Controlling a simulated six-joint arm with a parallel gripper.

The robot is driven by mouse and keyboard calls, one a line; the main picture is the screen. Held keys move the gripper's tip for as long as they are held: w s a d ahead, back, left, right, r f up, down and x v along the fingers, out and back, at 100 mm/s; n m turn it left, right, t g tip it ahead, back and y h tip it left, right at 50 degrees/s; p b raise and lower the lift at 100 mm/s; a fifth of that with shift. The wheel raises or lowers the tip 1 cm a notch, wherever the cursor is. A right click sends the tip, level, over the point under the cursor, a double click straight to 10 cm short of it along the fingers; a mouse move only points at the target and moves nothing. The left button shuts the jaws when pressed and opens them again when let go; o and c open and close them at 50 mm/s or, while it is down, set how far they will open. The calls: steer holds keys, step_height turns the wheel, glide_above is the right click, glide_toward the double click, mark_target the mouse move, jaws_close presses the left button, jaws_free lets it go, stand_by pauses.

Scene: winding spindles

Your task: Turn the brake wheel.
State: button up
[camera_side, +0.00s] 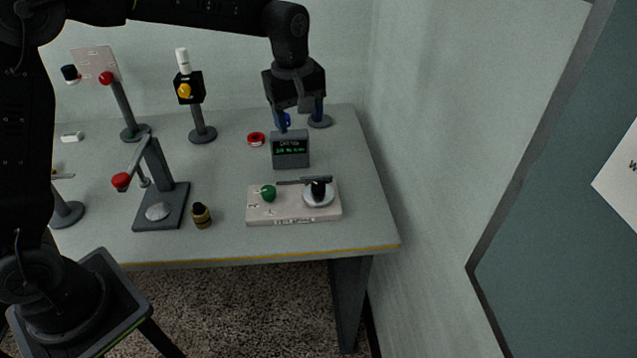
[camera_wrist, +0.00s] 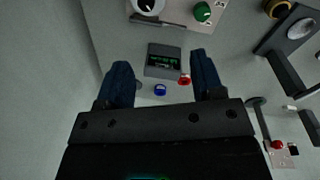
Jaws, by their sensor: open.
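No part is legibly marked as the brake wheel. A pale base plate (camera_side: 253,214) near the table's front right carries a round green knob (camera_side: 268,193) and a silver disc (camera_side: 318,200) with a black hub and a dark bar beside it. The knob (camera_wrist: 202,12) and disc (camera_wrist: 149,6) also show at the top of the wrist view. My gripper (camera_side: 295,112) is open and points down behind the display box, apart from the plate. In the wrist view, its fingers (camera_wrist: 160,60) stand wide apart with nothing gripped. A blue part (camera_side: 284,120) is partly hidden by it.
The display box (camera_side: 290,150) stands between my gripper and the plate. A red ring (camera_side: 256,139) lies beside it. A grey lever stand (camera_side: 160,205), a brass-and-black piece (camera_side: 201,215) and a yellow-knobbed post (camera_side: 190,90) stand to the left. A wall rises along the right.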

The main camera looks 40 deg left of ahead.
mark_target(319, 185)
steer(key=w+f+n, duration=0.1)
steer(key=f, duration=0.5)
steer(key=w+d+f+n, duration=0.1)
steer(key=w+f, duration=0.1)
steer(key=f, duration=0.5)
steer(key=w+f+g, duration=0.1)
steer(key=f, duration=0.5)
steer(key=shift+w+d+f+n, duration=0.15)
steer(key=shift+w+f+n, duration=0.1)
steer(key=shift+n, duration=0.15)
steer(key=c, duration=0.9)
